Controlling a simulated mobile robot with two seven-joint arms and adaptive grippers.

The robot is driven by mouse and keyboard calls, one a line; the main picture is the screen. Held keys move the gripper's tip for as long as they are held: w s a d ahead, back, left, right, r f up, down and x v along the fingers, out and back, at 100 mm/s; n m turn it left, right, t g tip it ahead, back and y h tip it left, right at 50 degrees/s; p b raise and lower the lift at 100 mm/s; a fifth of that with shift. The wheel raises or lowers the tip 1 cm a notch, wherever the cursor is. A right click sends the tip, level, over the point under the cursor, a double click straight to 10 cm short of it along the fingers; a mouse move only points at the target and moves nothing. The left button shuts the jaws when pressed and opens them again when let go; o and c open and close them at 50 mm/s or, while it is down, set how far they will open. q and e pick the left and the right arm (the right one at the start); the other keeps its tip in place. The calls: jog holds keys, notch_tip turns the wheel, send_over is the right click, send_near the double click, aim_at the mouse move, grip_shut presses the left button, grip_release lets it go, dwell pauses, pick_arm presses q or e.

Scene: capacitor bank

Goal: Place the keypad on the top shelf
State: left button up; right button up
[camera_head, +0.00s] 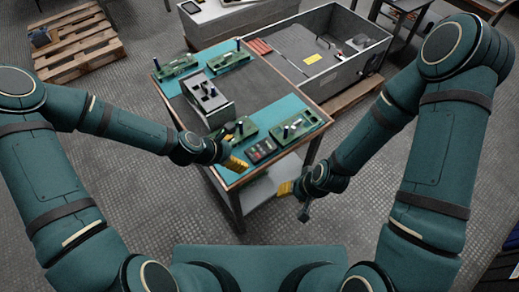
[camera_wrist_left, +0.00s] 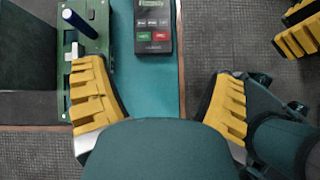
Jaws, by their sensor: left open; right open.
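The keypad (camera_head: 262,150), dark with a small screen and green and red keys, lies on the teal mat near the table's front edge. In the left wrist view the keypad (camera_wrist_left: 154,27) is at the top, between and beyond the open fingers. My left gripper (camera_head: 236,150) is open and empty over the front edge, just left of the keypad; it also shows in the left wrist view (camera_wrist_left: 160,72). My right gripper (camera_head: 294,200) is open and empty in front of the table; its yellow finger pads show at the wrist view's upper right (camera_wrist_left: 302,32). I cannot identify the top shelf.
Green boards with blue posts flank the keypad at left (camera_head: 236,131) and right (camera_head: 297,126). A grey metal unit (camera_head: 208,98) stands behind on the table (camera_head: 266,88). A lower shelf (camera_head: 268,188) is under it. A large grey bin (camera_head: 345,72) stands behind right; a pallet (camera_head: 75,45), far left.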

pick_arm(q)
jog(key=w+n, duration=0.1)
jog(key=n, duration=0.1)
jog(key=b, duration=0.2)
send_near(262, 149)
jog(key=x, duration=0.4)
jog(key=shift+w+f, duration=0.2)
jog(key=shift+f, duration=0.1)
jog(key=shift+b+x, duration=0.3)
jog(key=shift+x, duration=2.4)
jog(key=shift+s, duration=0.1)
jog(key=shift+r, duration=0.1)
jog(key=c, duration=1.1)
